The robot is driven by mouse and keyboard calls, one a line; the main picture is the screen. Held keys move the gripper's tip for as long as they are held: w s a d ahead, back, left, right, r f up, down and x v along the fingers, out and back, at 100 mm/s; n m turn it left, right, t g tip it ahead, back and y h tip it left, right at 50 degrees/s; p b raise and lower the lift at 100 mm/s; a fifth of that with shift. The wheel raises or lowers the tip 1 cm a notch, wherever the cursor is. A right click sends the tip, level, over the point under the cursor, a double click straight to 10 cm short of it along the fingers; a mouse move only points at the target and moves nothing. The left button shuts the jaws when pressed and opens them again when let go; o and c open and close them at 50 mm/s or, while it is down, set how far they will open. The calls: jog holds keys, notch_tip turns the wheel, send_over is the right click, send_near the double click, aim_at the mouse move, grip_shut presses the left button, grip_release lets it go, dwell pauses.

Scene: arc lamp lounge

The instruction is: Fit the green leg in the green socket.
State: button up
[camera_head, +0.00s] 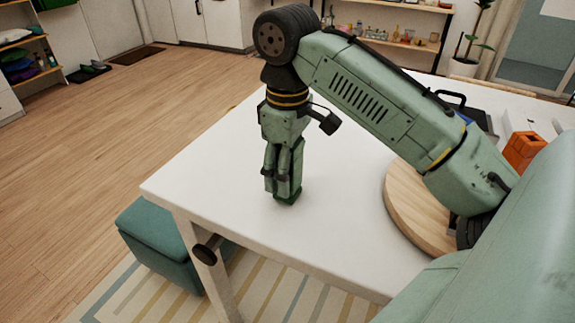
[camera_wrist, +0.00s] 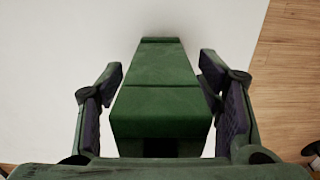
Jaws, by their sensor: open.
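A green piece (camera_wrist: 160,105) fills the space between my fingers in the wrist view. It is long and block-like, with two cross seams and a dark area under its near end. In the head view its dark green lower end (camera_head: 289,198) shows at the white table top, below my gripper (camera_head: 283,190). My gripper points straight down, open, with a finger on each side of the piece and visible gaps to both. I cannot tell whether this is the green leg alone or the leg with the green socket; no separate second green piece shows.
The white table (camera_head: 230,165) is clear around my gripper, with its left corner and front edge nearby. A round wooden board (camera_head: 405,205) lies to the right. An orange block with a square hole (camera_head: 523,150) stands beyond it. A teal stool (camera_head: 160,240) is below the edge.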

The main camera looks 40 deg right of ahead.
jog(key=shift+f, duration=0.3)
jog(key=shift+c, duration=0.4)
grip_shut()
